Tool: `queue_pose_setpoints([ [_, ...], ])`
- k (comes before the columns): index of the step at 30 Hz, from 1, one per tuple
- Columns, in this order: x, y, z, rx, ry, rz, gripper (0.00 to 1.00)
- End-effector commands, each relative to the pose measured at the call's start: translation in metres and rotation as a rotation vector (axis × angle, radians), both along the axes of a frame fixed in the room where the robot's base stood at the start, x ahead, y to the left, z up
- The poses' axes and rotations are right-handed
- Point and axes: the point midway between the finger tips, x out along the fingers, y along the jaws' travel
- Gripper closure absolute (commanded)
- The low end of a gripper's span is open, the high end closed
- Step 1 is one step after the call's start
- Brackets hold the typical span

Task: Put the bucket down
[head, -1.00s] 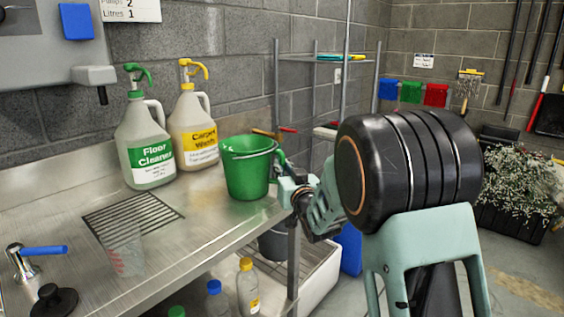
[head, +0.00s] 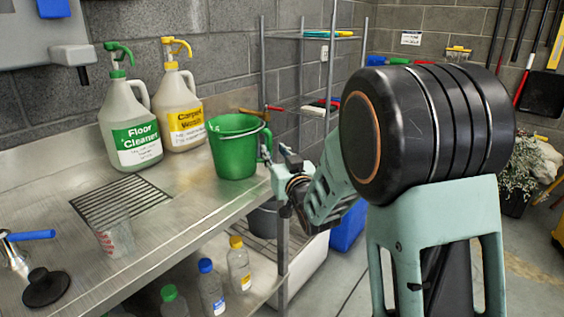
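The green bucket (head: 234,150) stands upright on the metal counter, near its right edge, with its handle lying along the rim. My gripper (head: 278,158) is just right of the bucket. Its fingers look spread apart, one close against the bucket's right side and the other farther right. Whether the near finger touches the bucket is hard to tell. The bucket's base appears to rest on the counter.
A floor cleaner bottle (head: 135,135) and a carpet wash bottle (head: 180,115) stand left of the bucket by the wall. A clear cup (head: 114,236) is near the drain grille (head: 120,200). Small bottles (head: 212,290) sit below the counter. A shelf rack (head: 312,80) stands behind.

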Motion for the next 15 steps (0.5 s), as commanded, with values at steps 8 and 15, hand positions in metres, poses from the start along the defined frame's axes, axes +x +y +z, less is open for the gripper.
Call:
queue_pose_setpoints([
  [8,-0.048,-0.016,0.000,0.000,0.001,0.000,0.72],
  [15,-0.066,-0.022,-0.002,0.000,0.001,0.000,0.72],
])
